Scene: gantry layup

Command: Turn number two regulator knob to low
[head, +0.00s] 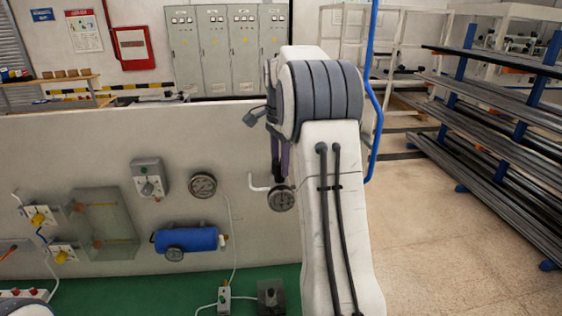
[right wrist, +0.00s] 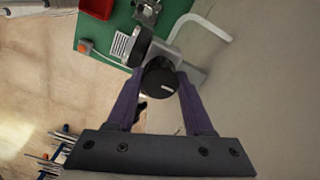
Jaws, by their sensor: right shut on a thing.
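The black regulator knob (right wrist: 160,88) has a short white mark, which lies nearly level and right of its centre in the right wrist view. My right gripper (right wrist: 158,80) has its purple fingers on either side of the knob and is shut on it. In the head view my right gripper (head: 279,172) reaches down at the panel, just above a round gauge (head: 281,198); my arm hides much of this area and I cannot make out the knob there. The number and low markings are not readable. My left gripper is not in view.
The upright grey panel (head: 100,137) carries another gauge (head: 203,185), a blue cylinder (head: 188,239), a grey switch box (head: 149,178) and yellow-knobbed fittings at left. A white bent pipe (right wrist: 207,24) runs beside the regulator. A pipe rack (head: 500,125) stands right; the floor before it is clear.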

